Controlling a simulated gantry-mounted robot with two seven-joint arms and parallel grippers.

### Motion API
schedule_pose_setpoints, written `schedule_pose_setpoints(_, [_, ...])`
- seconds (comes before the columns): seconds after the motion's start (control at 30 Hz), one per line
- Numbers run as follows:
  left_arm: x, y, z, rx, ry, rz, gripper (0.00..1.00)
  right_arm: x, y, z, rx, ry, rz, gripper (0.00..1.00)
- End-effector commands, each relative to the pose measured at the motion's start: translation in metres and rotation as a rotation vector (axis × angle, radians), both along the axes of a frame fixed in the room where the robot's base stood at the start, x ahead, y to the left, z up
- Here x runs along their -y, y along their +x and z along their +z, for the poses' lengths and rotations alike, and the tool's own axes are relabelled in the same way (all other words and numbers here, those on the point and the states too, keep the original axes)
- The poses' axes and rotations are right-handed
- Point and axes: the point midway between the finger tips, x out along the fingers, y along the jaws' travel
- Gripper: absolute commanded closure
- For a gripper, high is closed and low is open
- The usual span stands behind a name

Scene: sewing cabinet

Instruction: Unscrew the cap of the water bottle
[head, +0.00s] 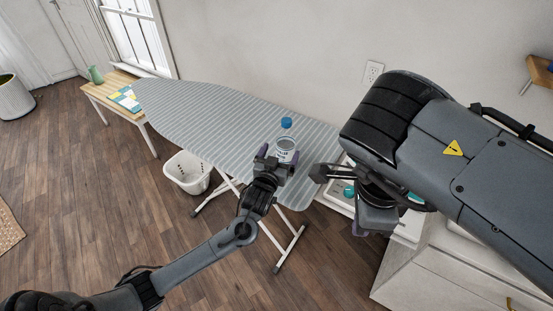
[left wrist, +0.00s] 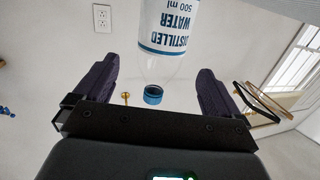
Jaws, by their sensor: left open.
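The water bottle (head: 285,144) is clear with a blue cap (head: 286,122) and stands upright on the striped ironing board (head: 200,105), near its right end. My left gripper (head: 279,158) is open at the near side of the bottle, its fingers pointing toward it. In the left wrist view the picture is inverted: the bottle (left wrist: 174,28) with its "DISTILLED WATER 500 ml" label appears upside down beyond the gap between the purple fingers, the cap (left wrist: 153,94) lowest. No finger touches it there. My right gripper (head: 356,215) hangs right of the board, partly hidden by its own arm.
A white cabinet (head: 435,265) stands at the right, with teal items by its top partly hidden behind my right arm. A white basket (head: 188,172) sits on the floor under the board. A wooden bench (head: 118,95) stands at the far left. The board's left part is clear.

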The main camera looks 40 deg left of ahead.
Motion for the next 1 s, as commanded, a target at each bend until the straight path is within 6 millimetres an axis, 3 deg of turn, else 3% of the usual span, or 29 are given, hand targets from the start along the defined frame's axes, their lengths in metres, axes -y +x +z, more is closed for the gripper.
schedule_pose_setpoints(0.3, [0.012, -0.028, 0.002, 0.000, -0.001, 0.000, 0.02, 0.000, 0.000, 0.004, 0.000, 0.000, 0.000, 1.00])
schedule_pose_setpoints(1.0, [0.013, -0.030, 0.001, -0.003, -0.001, -0.001, 0.02, -0.001, -0.001, 0.001, -0.004, 0.004, 0.001, 1.00])
